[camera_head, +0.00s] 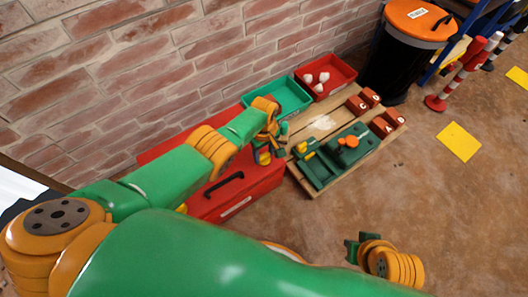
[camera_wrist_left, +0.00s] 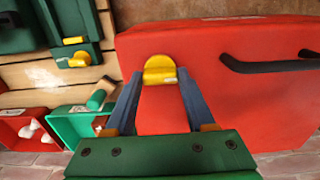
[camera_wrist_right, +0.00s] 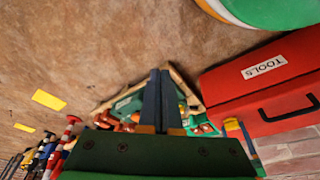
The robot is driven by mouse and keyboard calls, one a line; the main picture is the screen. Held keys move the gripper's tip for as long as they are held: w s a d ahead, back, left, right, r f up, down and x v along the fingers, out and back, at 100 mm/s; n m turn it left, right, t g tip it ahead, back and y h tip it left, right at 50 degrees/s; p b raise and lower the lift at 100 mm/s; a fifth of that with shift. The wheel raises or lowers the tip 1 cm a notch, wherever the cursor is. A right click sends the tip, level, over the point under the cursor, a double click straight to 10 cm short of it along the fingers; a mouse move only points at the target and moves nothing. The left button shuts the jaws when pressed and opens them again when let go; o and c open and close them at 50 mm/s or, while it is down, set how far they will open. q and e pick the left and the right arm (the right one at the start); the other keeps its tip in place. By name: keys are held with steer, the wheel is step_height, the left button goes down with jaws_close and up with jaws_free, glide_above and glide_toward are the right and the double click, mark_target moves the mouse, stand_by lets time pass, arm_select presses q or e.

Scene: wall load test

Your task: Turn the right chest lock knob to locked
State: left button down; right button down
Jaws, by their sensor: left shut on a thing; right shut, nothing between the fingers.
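The red tool chest (camera_head: 232,200) has a black handle and a "TOOLS" label, which shows in the right wrist view (camera_wrist_right: 265,67). Its right lock knob is yellow (camera_wrist_left: 158,68), at the chest's end nearest the green board. My left gripper (camera_wrist_left: 160,76) is shut on this knob, one blue finger on each side; the fingers hide part of it. I cannot read the lock's setting. In the head view my left gripper (camera_head: 265,150) stands over the chest's right end. A second yellow piece (camera_head: 182,208) shows at the chest's left, partly behind my arm. My right gripper (camera_wrist_right: 159,74) is shut and empty, above the floor.
Right of the chest lies a wooden board (camera_head: 310,130) with a green fixture (camera_head: 318,170) and red blocks (camera_head: 357,104). Behind are a green bin (camera_head: 290,92) and a red bin (camera_head: 345,72) with white items.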

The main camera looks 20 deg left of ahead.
mark_target(264, 155)
arm_select(q)
steer(key=shift+w+r, duration=0.1)
stand_by(0.3)
steer(key=shift+c, duration=1.2)
jaws_free()
steer(key=shift+r, duration=0.1)
arm_select(e)
steer(key=shift+w, duration=0.1)
arm_select(q)
step_height(264, 155, up, 4)
steer(key=p, duration=0.4)
step_height(264, 155, up, 3)
steer(key=p, duration=0.2)
steer(key=shift+p, duration=0.4)
arm_select(e)
steer(key=s+d+f+g, duration=0.1)
steer(key=s+f, duration=0.3)
steer(key=f, duration=0.9)
steer(key=shift+s+d, duration=0.2)
steer(key=shift+s, duration=0.2)
steer(key=shift+r, duration=0.1)
